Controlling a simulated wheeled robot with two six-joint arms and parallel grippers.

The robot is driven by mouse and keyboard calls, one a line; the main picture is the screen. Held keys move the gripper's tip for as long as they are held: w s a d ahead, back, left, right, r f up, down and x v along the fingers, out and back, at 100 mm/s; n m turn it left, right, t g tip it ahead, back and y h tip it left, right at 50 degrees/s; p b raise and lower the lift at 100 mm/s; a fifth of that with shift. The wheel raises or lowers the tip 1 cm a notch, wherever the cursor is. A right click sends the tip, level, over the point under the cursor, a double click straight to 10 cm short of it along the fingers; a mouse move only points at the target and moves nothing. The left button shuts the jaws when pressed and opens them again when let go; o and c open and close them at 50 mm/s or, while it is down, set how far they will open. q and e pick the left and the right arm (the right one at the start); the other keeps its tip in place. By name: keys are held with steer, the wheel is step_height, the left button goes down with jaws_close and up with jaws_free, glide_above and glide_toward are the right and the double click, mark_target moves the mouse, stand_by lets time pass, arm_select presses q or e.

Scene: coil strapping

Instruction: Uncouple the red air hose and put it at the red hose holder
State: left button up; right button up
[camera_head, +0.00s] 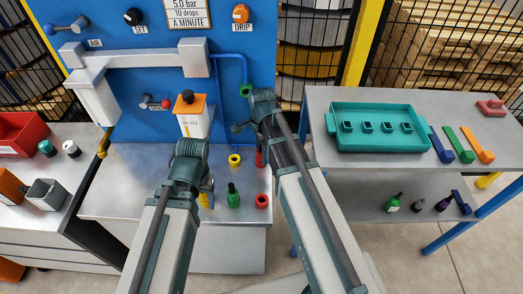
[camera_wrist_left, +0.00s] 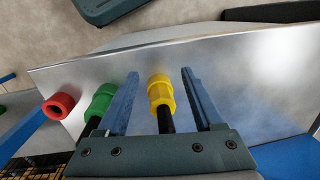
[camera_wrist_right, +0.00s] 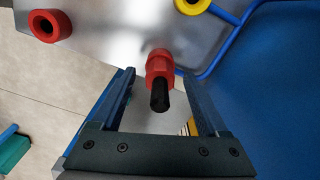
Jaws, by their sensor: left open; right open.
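The red air hose fitting (camera_wrist_right: 160,63) with its black end lies between the spread fingers of my right gripper (camera_wrist_right: 159,75), which is open. The fingers flank it and do not visibly grip it. In the head view the red fitting (camera_head: 258,158) is partly hidden by my right arm. The red ring-shaped hose holder (camera_head: 262,201) is on the grey bench; it also shows in the right wrist view (camera_wrist_right: 48,26). My left gripper (camera_wrist_left: 160,73) is open around the yellow hose fitting (camera_wrist_left: 160,90), with no clear contact. I cannot tell whether the red fitting is coupled.
A green fitting (camera_head: 233,196) stands beside the yellow one. A yellow ring (camera_head: 234,160) is on the bench, and a green ring (camera_head: 246,90) is near the blue panel (camera_head: 150,60). An orange-topped unit (camera_head: 190,115) stands left of my right arm. A side table (camera_head: 320,110) bears a teal tray (camera_head: 335,120).

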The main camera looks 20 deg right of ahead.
jaws_close()
stand_by(0.7)
stand_by(1.1)
arm_select(q)
steer(key=shift+r+p, duration=0.65)
arm_select(e)
steer(key=shift+r, duration=0.65)
steer(key=c, duration=0.8)
jaws_free()
jaws_close()
arm_select(q)
steer(key=shift+r, duration=0.1)
arm_select(e)
steer(key=shift+r, duration=0.1)
